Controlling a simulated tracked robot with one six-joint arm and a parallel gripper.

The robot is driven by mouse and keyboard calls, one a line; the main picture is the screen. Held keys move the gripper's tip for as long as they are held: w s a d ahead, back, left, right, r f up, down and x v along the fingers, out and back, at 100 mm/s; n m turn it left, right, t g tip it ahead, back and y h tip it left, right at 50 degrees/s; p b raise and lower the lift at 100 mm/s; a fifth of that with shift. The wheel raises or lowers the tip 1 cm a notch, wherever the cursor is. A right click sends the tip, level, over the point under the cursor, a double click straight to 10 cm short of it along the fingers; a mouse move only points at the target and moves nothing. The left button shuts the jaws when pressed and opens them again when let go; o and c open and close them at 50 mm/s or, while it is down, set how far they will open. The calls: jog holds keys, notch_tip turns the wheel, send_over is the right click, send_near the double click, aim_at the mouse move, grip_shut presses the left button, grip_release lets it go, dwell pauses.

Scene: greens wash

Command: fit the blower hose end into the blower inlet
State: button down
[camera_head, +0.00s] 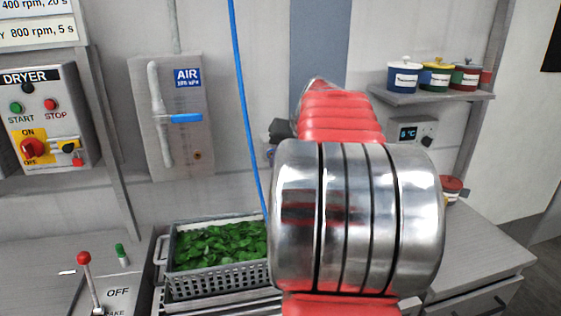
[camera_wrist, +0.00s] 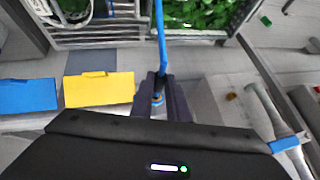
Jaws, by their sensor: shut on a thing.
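My gripper (camera_wrist: 160,82) is shut on the blue hose (camera_wrist: 160,35) near its end in the wrist view. The dark fingers hide most of the gripped end. In the head view, the hose (camera_head: 241,80) hangs from the top edge and passes behind my arm, which hides most of my gripper. The AIR panel (camera_head: 187,140) has a small brass port (camera_head: 198,155) below a blue-handled valve (camera_head: 186,118). The port (camera_wrist: 231,97) also shows right of my fingers in the wrist view, apart from them. I cannot tell whether it is the blower inlet.
A grey basket (camera_head: 222,274) of green leaves stands on the counter below the panel. A red-knobbed lever (camera_head: 84,259) is at the front left. The DRYER control box (camera_head: 44,118) is on the left wall. A shelf (camera_head: 430,97) with several lidded pots is on the right.

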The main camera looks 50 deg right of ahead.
jog(key=shift+w+d, duration=0.4)
jog(key=shift+w, duration=0.2)
jog(key=c, duration=1.6)
grip_release()
jog(key=shift+c, duration=0.2)
jog(key=shift+s+r, duration=0.1)
jog(key=shift+r, duration=0.05)
jog(key=v, duration=1.3)
jog(key=shift+r, duration=0.15)
jog(key=shift+s, duration=0.15)
